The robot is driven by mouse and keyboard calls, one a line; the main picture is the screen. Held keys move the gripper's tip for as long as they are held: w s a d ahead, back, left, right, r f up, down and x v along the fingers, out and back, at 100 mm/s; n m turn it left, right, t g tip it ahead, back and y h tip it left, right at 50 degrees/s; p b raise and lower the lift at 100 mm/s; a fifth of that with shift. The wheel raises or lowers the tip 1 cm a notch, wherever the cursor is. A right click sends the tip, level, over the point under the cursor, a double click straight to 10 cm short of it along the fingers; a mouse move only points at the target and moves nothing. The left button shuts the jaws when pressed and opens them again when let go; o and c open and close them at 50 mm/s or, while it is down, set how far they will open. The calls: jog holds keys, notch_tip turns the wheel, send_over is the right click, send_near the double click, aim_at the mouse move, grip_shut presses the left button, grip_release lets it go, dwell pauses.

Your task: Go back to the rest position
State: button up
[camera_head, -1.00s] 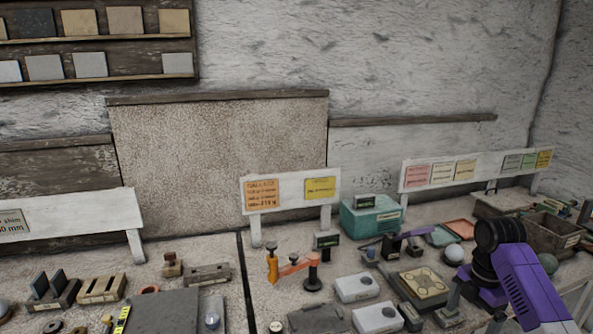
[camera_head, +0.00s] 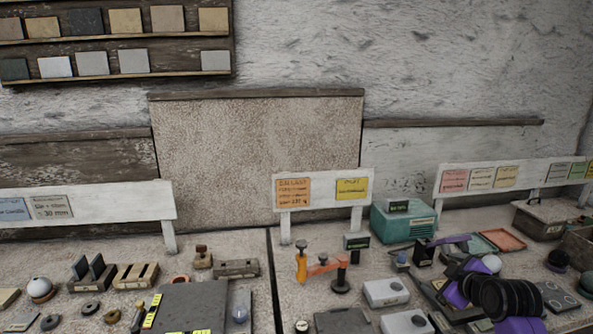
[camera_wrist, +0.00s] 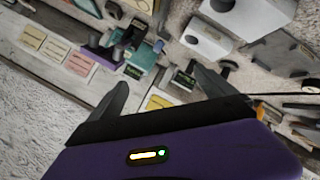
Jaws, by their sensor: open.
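My gripper (camera_wrist: 160,95) shows in the wrist view with its two dark fingers spread apart and nothing between them. Past the fingers lie the bench and the sign boards, seen at a tilt. In the head view my purple and black arm is at the lower right, over the right part of the bench. The gripper's fingertips cannot be made out clearly there. A white sphere (camera_head: 40,287) rests on a dark ring at the left.
A teal box (camera_head: 402,222), an orange-armed stand (camera_head: 322,266) and white boxes (camera_head: 386,292) stand near the bench middle. A dark slab (camera_head: 188,307) lies at left centre. Sign boards (camera_head: 323,190) stand along the back.

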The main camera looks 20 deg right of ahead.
jog(key=s+a+f+m+t+h, duration=0.1)
jog(key=s+a+m+t, duration=0.25)
jog(key=a, duration=0.75)
jog(key=s+a+m+t+h, duration=0.15)
jog(key=s+a+m, duration=0.35)
jog(key=a, duration=0.5)
jog(key=s+a+f+n+y, duration=0.1)
jog(key=s+a+y, duration=0.1)
jog(key=s+a, duration=0.4)
jog(key=s+a+n+y+b, duration=0.1)
jog(key=s+a+y, duration=0.2)
jog(key=s, duration=1.1)
jog(key=s+a+f+n+g+y+b, duration=0.1)
jog(key=s+a+n+y, duration=0.1)
jog(key=s+a, duration=0.7)
jog(key=shift+s+f, duration=0.35)
jog(key=shift+s, duration=0.65)
